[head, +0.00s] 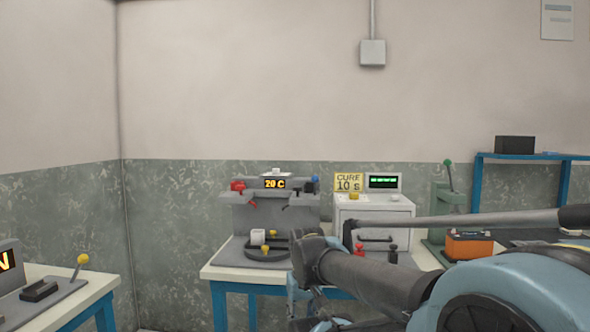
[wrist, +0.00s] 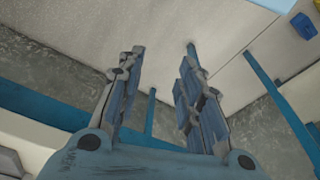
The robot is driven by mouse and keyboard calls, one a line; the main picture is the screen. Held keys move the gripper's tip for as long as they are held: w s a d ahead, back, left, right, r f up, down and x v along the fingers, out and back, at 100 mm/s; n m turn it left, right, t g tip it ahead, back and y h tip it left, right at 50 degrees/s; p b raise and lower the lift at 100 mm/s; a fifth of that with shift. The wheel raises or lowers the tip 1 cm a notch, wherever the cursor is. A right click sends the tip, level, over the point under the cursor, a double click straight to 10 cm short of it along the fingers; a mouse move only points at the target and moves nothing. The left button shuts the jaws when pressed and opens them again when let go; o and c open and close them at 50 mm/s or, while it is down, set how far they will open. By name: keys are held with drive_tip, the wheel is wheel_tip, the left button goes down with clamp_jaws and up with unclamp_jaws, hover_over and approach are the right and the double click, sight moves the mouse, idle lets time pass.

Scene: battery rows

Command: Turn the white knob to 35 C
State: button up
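The display (head: 275,184) on the grey machine (head: 245,215) reads 20 C in orange digits. A small white knob (head: 276,171) sits on top of the machine, just above the display; its pointer is too small to read. My gripper (wrist: 158,62) is open and empty in the wrist view, its two fingers well apart. In the head view my arm reaches in from the right, and the gripper end is low in front of the bench, partly hidden by my own arm. It is below and right of the knob, apart from it. The knob does not show in the wrist view.
Another bench (head: 98,284) is at left.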

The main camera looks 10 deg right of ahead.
drive_tip(key=shift+w+d, duration=0.15)
drive_tip(key=shift+w, duration=0.35)
